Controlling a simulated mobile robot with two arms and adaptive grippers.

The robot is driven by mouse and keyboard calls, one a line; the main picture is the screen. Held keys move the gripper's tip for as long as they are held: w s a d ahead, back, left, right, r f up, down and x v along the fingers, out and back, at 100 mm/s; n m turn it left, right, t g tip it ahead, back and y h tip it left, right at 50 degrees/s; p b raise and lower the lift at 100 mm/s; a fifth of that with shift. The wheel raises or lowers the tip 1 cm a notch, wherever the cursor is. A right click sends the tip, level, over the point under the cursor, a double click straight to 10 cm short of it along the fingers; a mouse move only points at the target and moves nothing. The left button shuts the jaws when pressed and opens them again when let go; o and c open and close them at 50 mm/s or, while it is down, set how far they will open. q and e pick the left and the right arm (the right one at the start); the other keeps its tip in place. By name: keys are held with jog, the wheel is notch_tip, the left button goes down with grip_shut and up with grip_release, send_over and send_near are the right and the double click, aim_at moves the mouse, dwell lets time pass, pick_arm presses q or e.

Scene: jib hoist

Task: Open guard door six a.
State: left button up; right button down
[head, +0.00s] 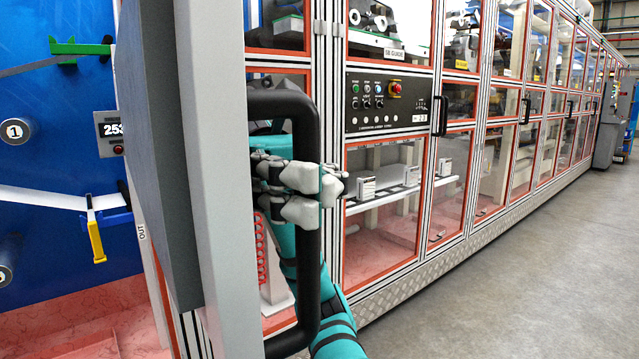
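A guard door (212,180) stands swung out toward me, with its grey frame seen nearly edge-on. No label is readable on it, so I cannot confirm that it is six a. Its large black D-shaped handle (309,270) faces right. My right gripper (308,188) has its pale fingers closed around the upright bar of the handle, a little above its middle. The fingers hide that stretch of bar. My teal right arm comes up from below, behind the handle. My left gripper is not in view.
Left of the door, the blue machine interior (60,130) shows rollers, a green bracket and a yellow clamp. A control panel (387,104) with a red stop button sits right of the handle. Closed red-framed glazed doors (455,185) run back. The grey floor (530,260) at right is clear.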

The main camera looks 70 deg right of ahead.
jog(key=c, duration=1.5)
grip_release()
jog(key=shift+w+d+f, duration=0.25)
jog(key=shift+w+d, duration=0.15)
jog(key=shift+w, duration=0.15)
jog(key=shift+o, duration=1.6)
jog(key=shift+s+a+r, duration=0.1)
jog(key=shift+s+a, duration=0.05)
jog(key=shift+s, duration=0.05)
jog(key=v, duration=1.2)
